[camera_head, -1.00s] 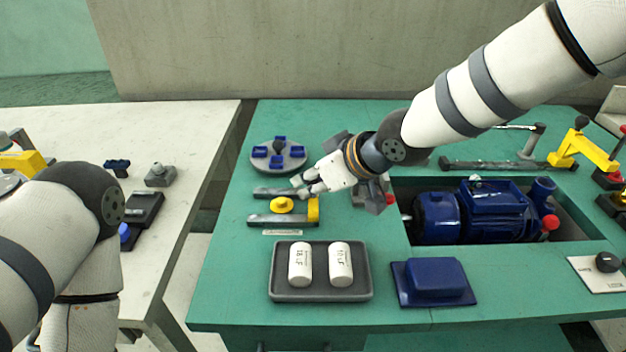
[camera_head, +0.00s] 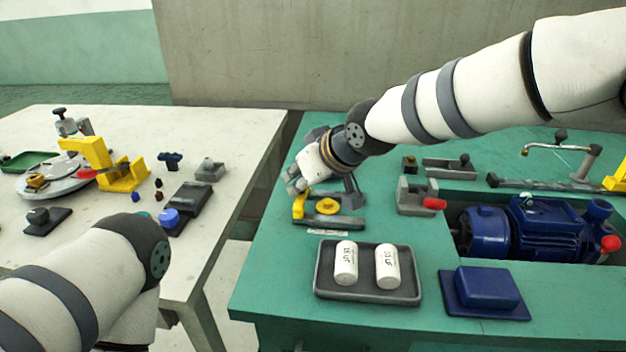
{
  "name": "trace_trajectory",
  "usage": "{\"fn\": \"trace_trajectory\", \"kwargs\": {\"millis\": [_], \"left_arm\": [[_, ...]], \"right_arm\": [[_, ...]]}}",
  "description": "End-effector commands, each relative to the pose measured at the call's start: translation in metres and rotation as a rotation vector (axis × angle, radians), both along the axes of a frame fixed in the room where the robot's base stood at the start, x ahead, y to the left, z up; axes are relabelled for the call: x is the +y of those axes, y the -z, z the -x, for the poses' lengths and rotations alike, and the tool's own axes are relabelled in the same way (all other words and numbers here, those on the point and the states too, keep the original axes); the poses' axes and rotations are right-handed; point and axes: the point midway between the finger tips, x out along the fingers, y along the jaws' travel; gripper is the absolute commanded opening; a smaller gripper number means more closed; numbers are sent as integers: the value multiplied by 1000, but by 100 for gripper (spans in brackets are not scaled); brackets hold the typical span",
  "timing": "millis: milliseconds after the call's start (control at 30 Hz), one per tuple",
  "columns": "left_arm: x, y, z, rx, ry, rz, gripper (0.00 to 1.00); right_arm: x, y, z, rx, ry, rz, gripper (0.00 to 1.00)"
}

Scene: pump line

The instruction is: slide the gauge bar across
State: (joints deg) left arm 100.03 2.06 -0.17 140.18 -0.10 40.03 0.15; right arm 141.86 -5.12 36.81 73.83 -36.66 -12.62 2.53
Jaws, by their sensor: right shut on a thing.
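The gauge bar, which I take to be the yellow upright piece (camera_head: 299,206), is at the left end of a low grey rail fixture (camera_head: 336,221) on the green bench. A round yellow disc (camera_head: 327,204) sits on the fixture to the right of the bar. My right gripper (camera_head: 294,186) is at the far side of the bar, shut on it; its fingers partly hide the contact. My left arm shows at the lower left, but its gripper is out of view.
A grey tray (camera_head: 322,291) with two white cylinders stands in front of the fixture. A grey bracket with a red knob (camera_head: 433,204) and a blue pump (camera_head: 525,228) are to the right. The pale table (camera_head: 232,135) with a yellow fixture (camera_head: 100,160) is at left.

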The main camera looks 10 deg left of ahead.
Motion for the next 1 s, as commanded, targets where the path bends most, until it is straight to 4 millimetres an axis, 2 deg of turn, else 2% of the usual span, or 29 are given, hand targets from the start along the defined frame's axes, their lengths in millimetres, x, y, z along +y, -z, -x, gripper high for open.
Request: {"fn": "trace_trajectory", "kwargs": {"millis": [33, 233, 267, 333, 367, 867, 1000], "left_arm": [[0, 1, 1, 2, 1, 1, 40], [-1, 1, 1, 3, 1, 1, 40], [-1, 1, 1, 3, 1, 1, 40], [-1, 1, 1, 3, 1, 1, 40], [-1, 1, 1, 3, 1, 1, 40], [0, 0, 0, 1, 1, 1, 40], [0, 0, 0, 1, 1, 1, 40]], "right_arm": [[5, 6, 5, 12, -10, 0, 0], [5, 6, 6, 13, -11, -1, 0], [5, 6, 6, 13, -11, -1, 20], [5, 6, 6, 12, -11, -2, 36], [5, 6, 5, 12, -11, -2, 39], [3, 1, 3, 3, -6, -5, 39], [-6, -13, 10, -1, -6, -4, 39]]}}
